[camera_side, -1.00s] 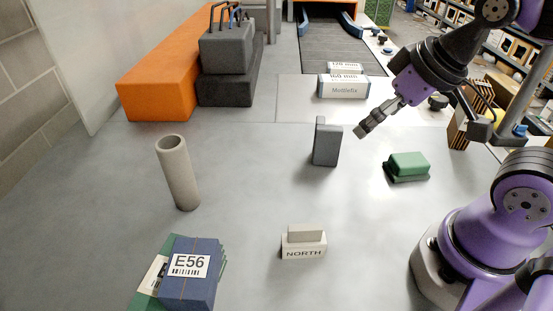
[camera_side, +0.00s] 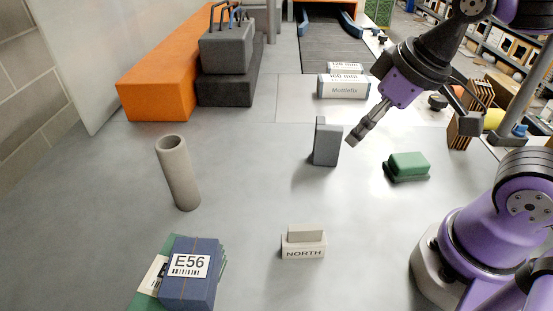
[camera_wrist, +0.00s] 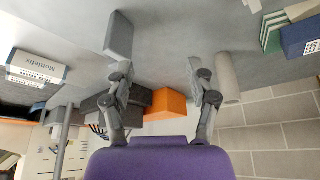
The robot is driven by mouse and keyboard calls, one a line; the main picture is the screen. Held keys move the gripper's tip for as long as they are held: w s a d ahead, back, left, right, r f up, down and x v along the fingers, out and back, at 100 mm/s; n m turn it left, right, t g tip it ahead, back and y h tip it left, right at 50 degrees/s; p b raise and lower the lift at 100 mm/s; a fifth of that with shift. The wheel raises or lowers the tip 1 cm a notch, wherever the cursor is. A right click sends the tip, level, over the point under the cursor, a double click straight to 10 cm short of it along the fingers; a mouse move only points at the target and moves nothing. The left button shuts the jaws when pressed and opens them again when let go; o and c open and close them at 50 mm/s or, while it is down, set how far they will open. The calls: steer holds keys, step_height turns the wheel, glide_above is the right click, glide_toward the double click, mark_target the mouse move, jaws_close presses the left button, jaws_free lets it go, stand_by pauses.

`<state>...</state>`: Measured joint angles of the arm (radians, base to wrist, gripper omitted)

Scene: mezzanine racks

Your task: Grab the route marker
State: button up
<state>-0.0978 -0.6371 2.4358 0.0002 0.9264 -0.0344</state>
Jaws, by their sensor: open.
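A small pale block lettered NORTH (camera_side: 303,250), with a narrower raised top, stands upright on the grey table at the front middle; it looks like the route marker. My gripper (camera_side: 353,137) is above the table, behind and to the right of this block and well apart from it. It points down and left, close to the right of an upright dark grey block (camera_side: 327,145). In the wrist view my gripper (camera_wrist: 157,68) has its fingers wide apart with nothing between them. I cannot clearly make out the NORTH block in that view.
A grey tube (camera_side: 178,173) stands at the left, with a bundle of books marked E56 (camera_side: 190,270) in front. A green block (camera_side: 407,166) lies at the right. The table's middle is mostly clear.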

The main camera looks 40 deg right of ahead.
steer(key=a+f+n+g, duration=0.1)
steer(key=a+n, duration=0.1)
steer(key=a, duration=0.2)
steer(key=a+f+n+g, duration=0.2)
steer(key=a+n, duration=0.1)
steer(key=a, duration=0.1)
steer(key=a+f+n+g, duration=0.1)
steer(key=a+f+n, duration=0.1)
steer(key=a, duration=0.2)
steer(key=shift+s+a+n+g, duration=0.15)
steer(key=shift+a+n+g, duration=0.15)
steer(key=shift+n, duration=0.1)
glide_above(304, 239)
steer(key=shift+n+h, duration=0.3)
step_height(304, 239, down, 5)
steer(key=shift+d+r, duration=0.15)
steer(key=shift+r, duration=0.05)
steer(key=f, duration=0.6)
steer(key=shift+w+d, duration=0.15)
steer(key=shift+w, duration=0.05)
jaws_close()
